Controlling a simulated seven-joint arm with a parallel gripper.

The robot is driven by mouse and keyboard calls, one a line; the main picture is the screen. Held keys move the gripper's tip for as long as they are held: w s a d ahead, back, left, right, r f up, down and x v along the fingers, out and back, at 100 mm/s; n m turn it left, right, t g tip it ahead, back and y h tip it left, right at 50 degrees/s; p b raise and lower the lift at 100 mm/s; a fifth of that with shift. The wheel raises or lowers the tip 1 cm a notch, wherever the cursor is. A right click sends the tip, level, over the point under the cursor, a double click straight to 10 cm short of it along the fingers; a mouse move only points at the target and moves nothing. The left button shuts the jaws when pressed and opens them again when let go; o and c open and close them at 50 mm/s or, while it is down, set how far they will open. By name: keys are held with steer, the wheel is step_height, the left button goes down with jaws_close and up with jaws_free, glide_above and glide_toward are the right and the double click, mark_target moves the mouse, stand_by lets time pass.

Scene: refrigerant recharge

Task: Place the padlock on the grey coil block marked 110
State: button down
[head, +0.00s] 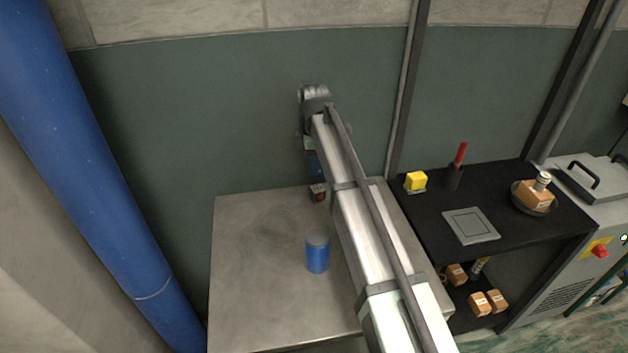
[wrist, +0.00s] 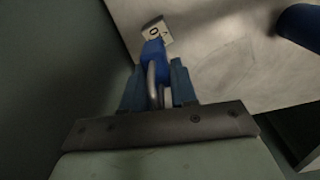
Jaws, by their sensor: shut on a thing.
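My gripper (wrist: 157,80) is shut on the padlock (wrist: 153,50), which has a blue body and a grey shackle between the blue fingers. The padlock's body points away from my gripper, towards a small block (wrist: 157,30) with a pale face and a dark mark like a 0. The full number cannot be read. In the head view my gripper (head: 313,163) hangs over the back edge of the grey table, just above the small block (head: 318,192). The padlock cannot be made out there. Whether the padlock touches the block cannot be told.
A blue can (head: 317,256) stands on the grey table (head: 255,290), in front of the block. To the right, a black shelf (head: 425,205) holds a yellow cube (head: 415,181), a red-handled tool (head: 460,155), a grey plate (head: 470,226) and a bowl (head: 533,205). The table's left side is clear.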

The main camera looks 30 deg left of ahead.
mark_target(314, 189)
steer(key=shift+f, duration=2.95)
steer(key=shift+f, duration=0.1)
steer(key=c, duration=0.9)
jaws_free()
step_height(314, 189, up, 12)
steer(key=shift+r, duration=0.1)
